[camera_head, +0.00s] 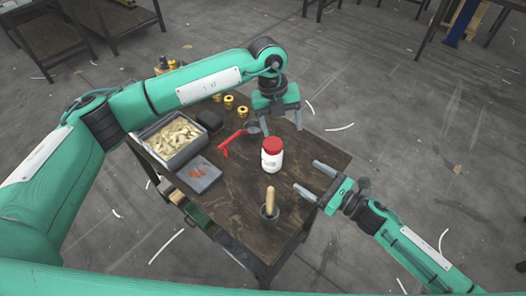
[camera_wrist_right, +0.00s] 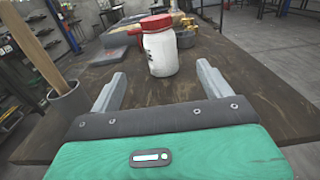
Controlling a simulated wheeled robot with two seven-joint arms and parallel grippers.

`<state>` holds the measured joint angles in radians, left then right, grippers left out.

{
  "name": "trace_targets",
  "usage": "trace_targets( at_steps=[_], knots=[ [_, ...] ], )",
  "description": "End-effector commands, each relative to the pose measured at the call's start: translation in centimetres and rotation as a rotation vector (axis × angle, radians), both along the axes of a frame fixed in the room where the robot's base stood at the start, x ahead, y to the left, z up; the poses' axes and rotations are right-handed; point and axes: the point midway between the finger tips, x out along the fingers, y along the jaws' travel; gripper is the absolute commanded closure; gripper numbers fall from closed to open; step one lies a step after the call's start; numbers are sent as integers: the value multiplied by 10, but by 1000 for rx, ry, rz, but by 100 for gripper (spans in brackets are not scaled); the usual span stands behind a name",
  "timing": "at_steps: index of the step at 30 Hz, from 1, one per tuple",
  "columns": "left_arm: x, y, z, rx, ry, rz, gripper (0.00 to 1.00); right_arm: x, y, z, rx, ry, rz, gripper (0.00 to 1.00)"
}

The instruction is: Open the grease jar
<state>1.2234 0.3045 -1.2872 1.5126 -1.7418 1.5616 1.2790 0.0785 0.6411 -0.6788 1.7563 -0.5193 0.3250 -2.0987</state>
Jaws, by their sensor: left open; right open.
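The grease jar (camera_head: 272,160) is a white jar standing upright on the wooden table, with a red lid (camera_head: 272,145) on top. In the right wrist view the jar (camera_wrist_right: 159,53) stands ahead, beyond the fingertips, its red lid (camera_wrist_right: 151,23) seated on it. My left gripper (camera_head: 283,122) is open above the table, pointing down, just behind the jar in the head view and apart from it. My right gripper (camera_head: 307,178) is open and low, to the right of the jar. Its fingers (camera_wrist_right: 164,88) point toward the jar with nothing between them.
A dark cup with a wooden handle (camera_head: 270,201) stands near the front of the table (camera_head: 235,215). A red-handled tool (camera_head: 229,143) lies left of the jar. A grey bin (camera_head: 173,151) of pale pieces, a small grey tray (camera_head: 198,186) and several yellow parts (camera_head: 229,101) are farther left and back.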

Motion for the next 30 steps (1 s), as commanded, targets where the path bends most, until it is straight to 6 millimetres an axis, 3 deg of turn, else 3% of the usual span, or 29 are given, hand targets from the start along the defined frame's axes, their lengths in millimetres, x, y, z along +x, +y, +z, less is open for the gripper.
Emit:
trace_targets(
  at_steps=[4,11,24,30],
  knots=[
    [5,10,2,181,-75,17,31,0,0,0,0,0,0,19],
    [6,14,2,220,-93,26,31,11,14,0,0,-1,-1,19],
    [6,13,2,215,-90,25,31,60,81,1,2,-1,0,19],
    [6,13,2,215,-90,25,31,75,103,0,1,-1,-1,19]
  ],
)
